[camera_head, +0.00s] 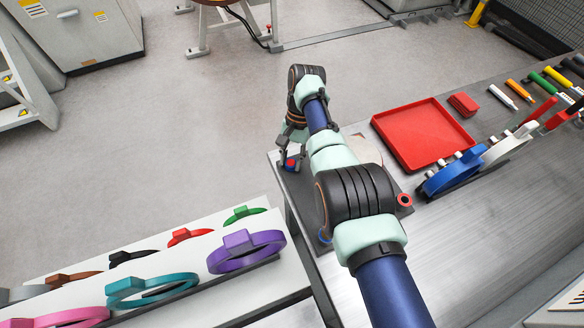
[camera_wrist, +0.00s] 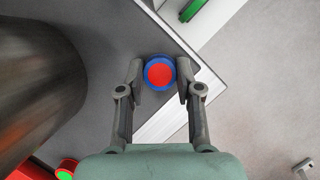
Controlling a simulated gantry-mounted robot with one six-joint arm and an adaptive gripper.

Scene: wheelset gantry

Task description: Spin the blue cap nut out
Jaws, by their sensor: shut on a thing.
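The blue cap nut (camera_wrist: 160,85) shows in the wrist view as a blue ring around a red round centre. My gripper (camera_wrist: 160,80) has one finger on each side of it and is shut on it. In the head view the blue and red nut (camera_head: 291,164) is small, near the left corner of the grey bench, under my gripper (camera_head: 292,160). My arm hides part of the bench there, and what lies beneath the nut is hidden.
A red tray (camera_head: 434,158) lies on the bench (camera_head: 480,218), right of my arm. A rack with several coloured rings, including a purple one (camera_head: 247,262), is at lower left. A large dark cylinder (camera_wrist: 38,85) fills the wrist view's left.

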